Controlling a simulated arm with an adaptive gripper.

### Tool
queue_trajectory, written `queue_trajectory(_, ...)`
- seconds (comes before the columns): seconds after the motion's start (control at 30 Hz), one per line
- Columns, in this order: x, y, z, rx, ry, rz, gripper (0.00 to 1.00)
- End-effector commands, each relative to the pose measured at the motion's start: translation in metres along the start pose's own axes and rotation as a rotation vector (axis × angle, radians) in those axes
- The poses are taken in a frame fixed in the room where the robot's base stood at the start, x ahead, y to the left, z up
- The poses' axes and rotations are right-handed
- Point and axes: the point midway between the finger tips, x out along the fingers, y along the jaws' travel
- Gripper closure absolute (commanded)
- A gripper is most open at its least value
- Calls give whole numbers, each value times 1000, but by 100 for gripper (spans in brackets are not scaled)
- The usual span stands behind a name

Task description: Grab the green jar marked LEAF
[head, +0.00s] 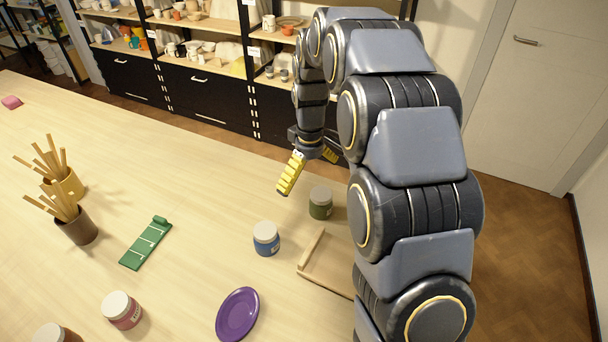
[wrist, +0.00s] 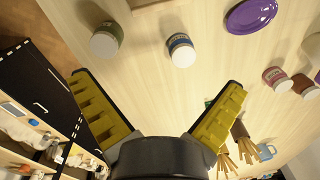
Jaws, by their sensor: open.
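The green jar (head: 320,204) stands upright on the table with its lid on, left of my arm. Its label is too small to read. In the wrist view the green jar (wrist: 108,37) is at the upper left, beyond the left fingertip. My gripper (head: 308,175) has yellow ridged fingers and is above the table, just behind and up-left of the jar in the head view. In the wrist view my gripper (wrist: 158,82) is spread wide with nothing between its fingers, and the jar is apart from them.
A blue jar (head: 266,240) stands close to the green jar's front left. A wooden tray (head: 318,262) lies in front, partly behind my arm.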

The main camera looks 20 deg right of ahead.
Motion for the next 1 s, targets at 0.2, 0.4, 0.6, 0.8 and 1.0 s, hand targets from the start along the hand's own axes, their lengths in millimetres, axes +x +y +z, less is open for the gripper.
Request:
queue_trajectory(0.2,65,64,-42,-110,17,18,0)
queue_trajectory(0.4,110,101,-59,-185,28,39,0)
queue_trajectory(0.6,128,113,-64,-212,32,47,0)
queue_trajectory(0.8,149,113,-64,-213,31,46,0)
queue_trajectory(1.0,169,112,-64,-212,31,46,0)
